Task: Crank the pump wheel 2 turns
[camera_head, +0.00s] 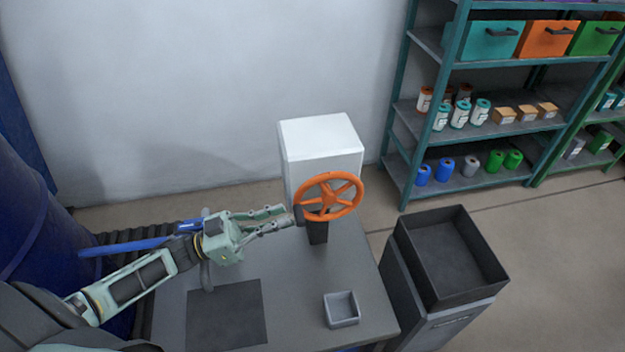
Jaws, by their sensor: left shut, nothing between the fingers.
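The orange spoked pump wheel (329,197) stands upright in front of a white box-shaped housing (320,138) on the grey table. A dark knob (299,215) shows at the wheel's left edge. My left gripper (287,219) reaches in from the left with its fingertips right at the knob. It is shut with nothing between its fingers; whether the tips touch the knob I cannot tell. A dark block (318,233) shows below the wheel. My right gripper is not in view.
A small grey open box (342,310) sits on the table (290,290) at the front right, near a dark flat mat (228,316). A dark open bin (450,260) stands right of the table. Loaded shelves (405,115) stand behind. The tabletop between mat and box is clear.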

